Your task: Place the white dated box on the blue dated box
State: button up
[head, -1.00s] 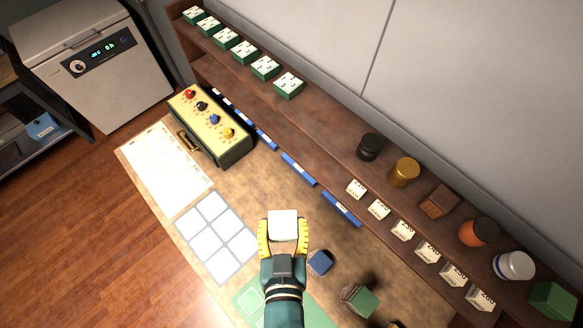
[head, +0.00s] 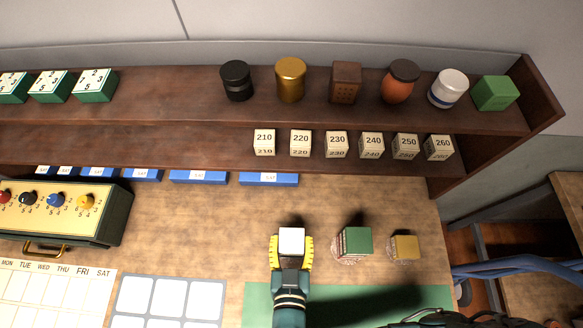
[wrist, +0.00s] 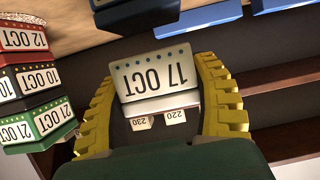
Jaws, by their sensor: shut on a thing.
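The white dated box (head: 291,241) is between the fingers of my gripper (head: 291,250), which is shut on it. In the wrist view the white box (wrist: 155,80) shows a label reading 17 OCT. In the head view the blue box is hidden behind the gripper and white box.
A stack of dated boxes with a green one on top (head: 357,242) stands close to the right of my gripper. A yellow box (head: 404,247) is farther right. The shelf (head: 190,148) with numbered cubes (head: 336,145) is behind. A white-squared mat (head: 168,298) lies left.

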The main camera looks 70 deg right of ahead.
jog(key=shift+f, duration=1.3)
jog(key=o, duration=1.2)
jog(key=shift+r, duration=0.1)
jog(key=shift+o, duration=0.2)
jog(key=shift+r, duration=0.2)
jog(key=v, duration=0.6)
jog(key=shift+w+a+f, duration=0.1)
jog(key=p+v, duration=0.6)
jog(key=p, duration=0.5)
jog(key=shift+p, duration=0.3)
